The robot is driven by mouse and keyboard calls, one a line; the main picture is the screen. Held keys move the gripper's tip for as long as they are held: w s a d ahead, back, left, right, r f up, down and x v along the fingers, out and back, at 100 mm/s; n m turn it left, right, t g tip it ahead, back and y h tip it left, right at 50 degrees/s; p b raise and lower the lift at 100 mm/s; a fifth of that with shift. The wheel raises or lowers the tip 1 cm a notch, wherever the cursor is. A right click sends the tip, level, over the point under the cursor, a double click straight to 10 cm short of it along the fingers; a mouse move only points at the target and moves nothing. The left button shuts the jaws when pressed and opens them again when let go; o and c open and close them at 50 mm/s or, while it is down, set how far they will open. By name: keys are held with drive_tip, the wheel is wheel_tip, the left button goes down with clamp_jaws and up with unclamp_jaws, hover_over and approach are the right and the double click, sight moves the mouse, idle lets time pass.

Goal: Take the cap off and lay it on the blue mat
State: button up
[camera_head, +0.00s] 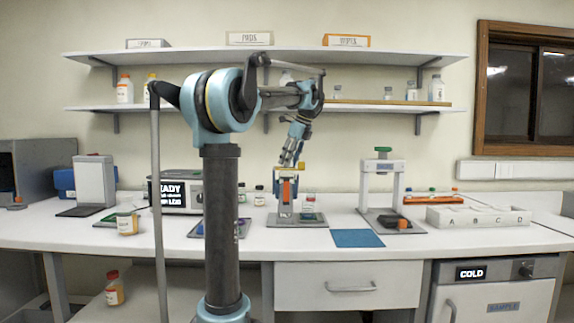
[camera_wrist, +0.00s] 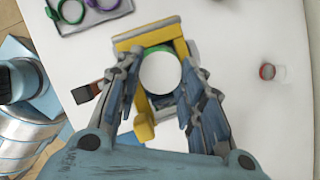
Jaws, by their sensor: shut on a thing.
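My gripper (camera_wrist: 160,75) is shut around a white round cap (camera_wrist: 161,71), seen from above between the fingers in the wrist view. The cap sits over a yellow and blue holder (camera_wrist: 135,41); whether it still touches a container below is hidden. A thin green edge shows behind the cap. In the head view my gripper (camera_head: 289,160) points down at the holder (camera_head: 287,183), which stands on a grey base on the bench. The blue mat (camera_head: 357,238) lies flat and bare at the bench's front edge, right of the holder.
A small red-topped jar (camera_wrist: 267,71) stands right of the holder in the wrist view. A tray (camera_wrist: 90,22) with green and purple rings lies at its upper left. In the head view a press stand (camera_head: 397,185) is right of the mat, with a lettered white rack (camera_head: 478,217) beyond.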

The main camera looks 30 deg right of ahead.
wheel_tip(320, 180, up, 10)
idle(0.6)
